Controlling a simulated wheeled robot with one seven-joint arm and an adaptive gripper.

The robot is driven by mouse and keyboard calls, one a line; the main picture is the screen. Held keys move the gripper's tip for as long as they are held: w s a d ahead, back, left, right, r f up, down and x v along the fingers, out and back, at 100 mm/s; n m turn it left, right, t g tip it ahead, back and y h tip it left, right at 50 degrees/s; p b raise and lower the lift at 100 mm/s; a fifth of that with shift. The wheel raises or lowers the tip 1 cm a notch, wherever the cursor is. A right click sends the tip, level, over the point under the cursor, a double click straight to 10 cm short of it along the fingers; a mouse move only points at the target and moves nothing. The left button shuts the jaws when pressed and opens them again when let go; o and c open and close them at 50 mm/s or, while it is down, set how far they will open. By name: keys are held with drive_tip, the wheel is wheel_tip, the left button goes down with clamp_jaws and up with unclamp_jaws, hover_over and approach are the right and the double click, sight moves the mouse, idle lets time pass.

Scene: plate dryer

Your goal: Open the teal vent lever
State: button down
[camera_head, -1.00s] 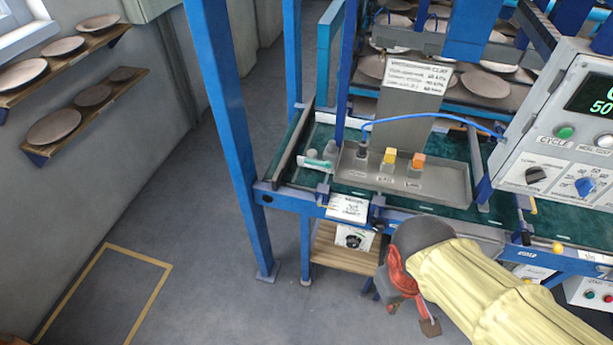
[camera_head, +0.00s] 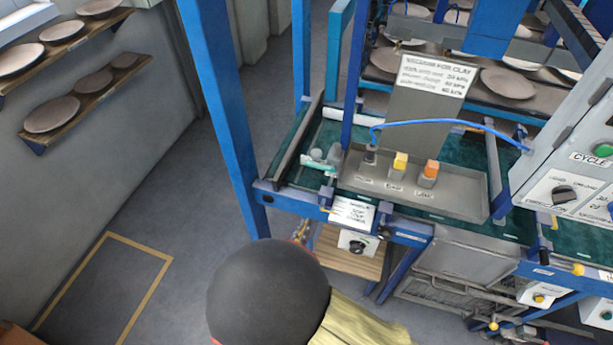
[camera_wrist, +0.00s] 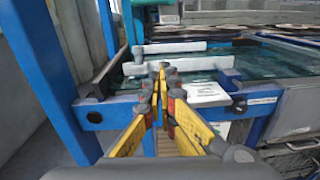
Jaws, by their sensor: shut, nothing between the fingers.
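The vent lever (camera_head: 318,161) is a small pale teal bar by a grey fitting, on the left end of the green bench top, left of the grey tray. In the wrist view, pale bars (camera_wrist: 178,65) and a grey post stand beyond my fingers; I cannot tell which bar is the lever. My gripper (camera_wrist: 160,85) has yellow fingers with red and grey tips, shut and empty, pointing at the bench's front edge. It appears short of the lever, with no clear contact. In the head view my dark round arm joint hides most of the gripper.
The grey tray (camera_head: 455,197) holds a black, a yellow and an orange-topped knob, with a blue hose above. A blue post (camera_head: 225,120) stands left of the bench. A white label (camera_head: 352,212) hangs on the front rail. The floor to the left is clear.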

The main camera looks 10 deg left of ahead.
sight(321, 166)
drive_tip(key=w+r+b, duration=0.1)
drive_tip(key=w+r, duration=0.2)
drive_tip(key=w, duration=0.2)
drive_tip(key=w+r+t+y+b, duration=0.1)
drive_tip(key=w+r+b, duration=0.1)
drive_tip(key=w, duration=0.4)
drive_tip(key=shift+a+r+n, duration=0.35)
drive_tip(key=shift+r+n, duration=0.05)
drive_tip(key=shift+r, duration=0.3)
drive_tip(key=shift+s+a+r, duration=0.1)
drive_tip(key=shift+s, duration=0.05)
drive_tip(key=shift+m, duration=0.4)
